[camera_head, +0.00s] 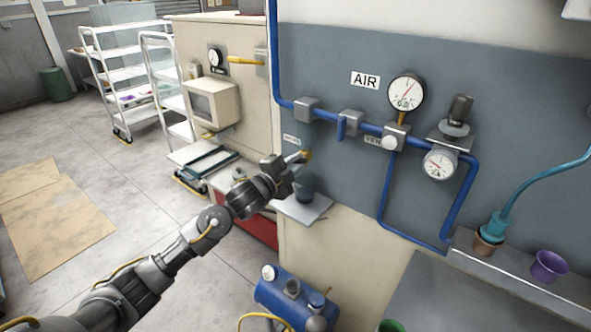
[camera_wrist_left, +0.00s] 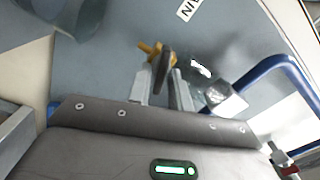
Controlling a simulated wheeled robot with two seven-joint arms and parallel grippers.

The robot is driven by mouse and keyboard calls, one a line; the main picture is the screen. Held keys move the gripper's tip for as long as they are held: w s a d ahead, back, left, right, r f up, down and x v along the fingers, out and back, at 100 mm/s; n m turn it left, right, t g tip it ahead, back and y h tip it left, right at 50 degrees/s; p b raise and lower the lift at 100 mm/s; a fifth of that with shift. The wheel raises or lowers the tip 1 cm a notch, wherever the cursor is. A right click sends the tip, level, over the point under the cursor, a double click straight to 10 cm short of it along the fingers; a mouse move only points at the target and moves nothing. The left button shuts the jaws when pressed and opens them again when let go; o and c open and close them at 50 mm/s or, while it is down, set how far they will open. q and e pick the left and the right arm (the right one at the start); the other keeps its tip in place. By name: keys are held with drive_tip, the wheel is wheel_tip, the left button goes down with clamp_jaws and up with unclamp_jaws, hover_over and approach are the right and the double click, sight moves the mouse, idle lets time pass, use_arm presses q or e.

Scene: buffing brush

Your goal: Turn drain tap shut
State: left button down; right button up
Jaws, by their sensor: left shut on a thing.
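The drain tap shows in the head view as a small brass piece (camera_head: 306,154) on the grey wall panel, below the blue air pipe. My left gripper (camera_head: 299,158) reaches it from the left. In the left wrist view the tap has a yellow body (camera_wrist_left: 150,48) and a dark lever (camera_wrist_left: 163,65). The two fingers of my left gripper (camera_wrist_left: 163,88) stand on either side of the dark lever and are shut on it. The gripper partly hides the tap in the head view. My right gripper is in neither view.
The blue pipe (camera_head: 365,129) runs close above and right of the tap, with gauges (camera_head: 406,92). A small shelf (camera_head: 302,209) with a dark cup (camera_head: 304,194) is just below my gripper. A blue tank (camera_head: 292,297) stands lower down. The floor at left is open.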

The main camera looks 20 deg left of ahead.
use_arm(q)
drive_tip(key=shift+f+m+b, duration=0.2)
drive_tip(key=shift+m+b, duration=1.1)
drive_tip(key=shift+m, duration=0.7)
drive_tip(key=c, duration=1.5)
unclamp_jaws()
drive_tip(key=shift+s, duration=0.1)
drive_tip(key=b+v, duration=0.2)
drive_tip(key=v, duration=0.8)
drive_tip(key=shift+s+b, duration=0.3)
drive_tip(key=shift+b, duration=0.05)
